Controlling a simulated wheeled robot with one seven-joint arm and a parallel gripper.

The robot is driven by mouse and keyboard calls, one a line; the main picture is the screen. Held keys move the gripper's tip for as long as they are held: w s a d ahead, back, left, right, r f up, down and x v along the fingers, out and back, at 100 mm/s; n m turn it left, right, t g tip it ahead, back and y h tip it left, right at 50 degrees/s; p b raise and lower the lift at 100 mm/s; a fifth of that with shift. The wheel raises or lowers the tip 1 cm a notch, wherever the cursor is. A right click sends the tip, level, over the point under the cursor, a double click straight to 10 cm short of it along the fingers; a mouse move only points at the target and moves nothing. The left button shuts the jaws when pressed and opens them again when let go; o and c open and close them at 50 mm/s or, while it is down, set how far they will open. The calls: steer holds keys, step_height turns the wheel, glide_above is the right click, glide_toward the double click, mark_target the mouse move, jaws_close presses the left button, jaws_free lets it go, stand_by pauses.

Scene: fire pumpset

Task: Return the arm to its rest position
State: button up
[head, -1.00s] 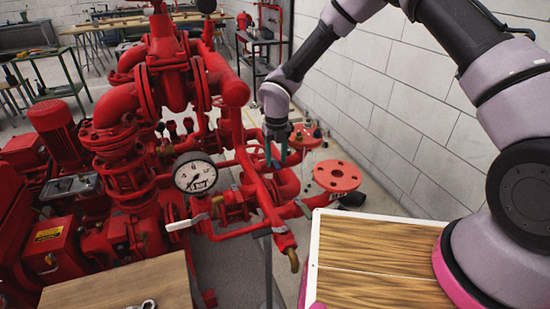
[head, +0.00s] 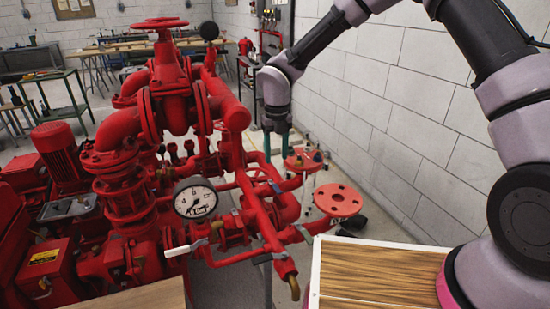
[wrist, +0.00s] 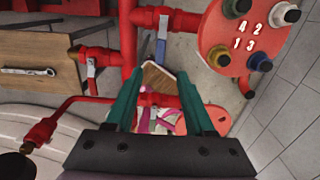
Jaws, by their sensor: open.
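My gripper (head: 276,146) points down behind the red pipes of the pumpset in the head view, close to a round red plate with small knobs (head: 304,161). Its two green fingers are apart, with nothing held between them. In the wrist view my gripper (wrist: 167,95) also shows open, above red pipes and the floor. My arm reaches in from the right side of the head view, bent high over the wooden-topped surface.
The red pumpset (head: 130,190) with a gauge (head: 196,199) fills the left and middle. A red flange plate (head: 338,199) stands right of the pipes. A wooden top (head: 375,273) is at the front right. A block wall (head: 400,120) bounds the right. A wrench (wrist: 28,71) lies on wood.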

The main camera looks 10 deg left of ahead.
steer(key=d+r+m+t, duration=0.3)
steer(key=d+r+m, duration=1.8)
steer(key=d+r, duration=0.2)
steer(key=s+d+r+m+t, duration=0.1)
steer(key=s+d+r+m, duration=0.2)
steer(key=s+d+m, duration=0.2)
steer(key=s+d+r+m+t+y, duration=0.1)
steer(key=s+d+r+m, duration=0.3)
steer(key=m, duration=0.8)
steer(key=s+d+r+m+t+y, duration=0.1)
steer(key=s+d+r+m, duration=0.3)
steer(key=s+m, duration=0.4)
steer(key=shift+d+m+t, duration=0.3)
steer(key=shift+d+t, duration=0.3)
steer(key=shift+d, duration=0.25)
steer(key=shift+s, duration=0.1)
